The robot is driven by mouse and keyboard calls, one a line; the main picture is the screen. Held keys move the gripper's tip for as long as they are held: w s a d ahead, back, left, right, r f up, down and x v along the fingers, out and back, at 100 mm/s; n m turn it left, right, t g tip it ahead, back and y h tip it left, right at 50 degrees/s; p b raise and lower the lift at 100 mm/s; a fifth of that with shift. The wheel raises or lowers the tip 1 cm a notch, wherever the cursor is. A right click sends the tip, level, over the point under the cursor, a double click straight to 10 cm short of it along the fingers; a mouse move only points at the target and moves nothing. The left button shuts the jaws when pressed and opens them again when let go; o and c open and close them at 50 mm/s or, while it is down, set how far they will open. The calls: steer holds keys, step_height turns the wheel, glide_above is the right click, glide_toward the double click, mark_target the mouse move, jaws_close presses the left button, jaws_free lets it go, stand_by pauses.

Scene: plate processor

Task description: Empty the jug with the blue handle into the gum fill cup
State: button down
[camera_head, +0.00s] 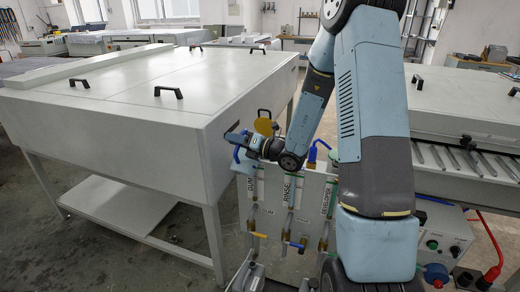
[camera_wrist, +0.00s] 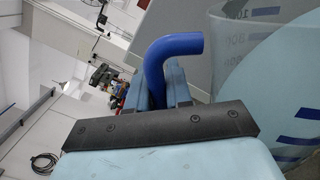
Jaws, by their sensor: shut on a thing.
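The jug is a pale, see-through vessel with blue measuring marks, large at the right of the wrist view (camera_wrist: 240,45). Its blue bent handle (camera_wrist: 172,46) lies between the fingers of my gripper (camera_wrist: 165,88), which is shut on it. In the head view my gripper (camera_head: 238,138) reaches left, and part of the jug (camera_head: 243,163) shows below it, above the GUM label on the white panel. The gum fill cup cannot be made out there; the jug and arm cover that spot. I cannot tell the jug's exact tilt or how much liquid is inside.
The white panel (camera_head: 310,190) carries GUM, RINSE and DEVELOPER labels, with hoses and valves below. A blue bent piece (camera_head: 318,147) shows above its right part. An amber round thing (camera_head: 264,125) is behind my gripper. A big white-topped machine (camera_head: 130,100) stands close at left.

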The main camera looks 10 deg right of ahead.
steer(key=shift+w+d+r+m+p, duration=0.35)
steer(key=shift+r+m+p, duration=0.2)
steer(key=shift+r+p, duration=0.1)
steer(key=shift+w+d+r+m+p, duration=0.2)
steer(key=shift+w+r+m+p, duration=0.2)
steer(key=shift+r+m+p, duration=0.15)
steer(key=shift+w+d+r+m+p, duration=0.35)
steer(key=shift+r+m+p, duration=0.2)
steer(key=shift+r, duration=0.15)
stand_by(1.3)
steer(key=shift+w+d+r+m+p, duration=0.55)
steer(key=shift+w+r+m, duration=0.15)
steer(key=shift+r+m, duration=0.05)
stand_by(0.7)
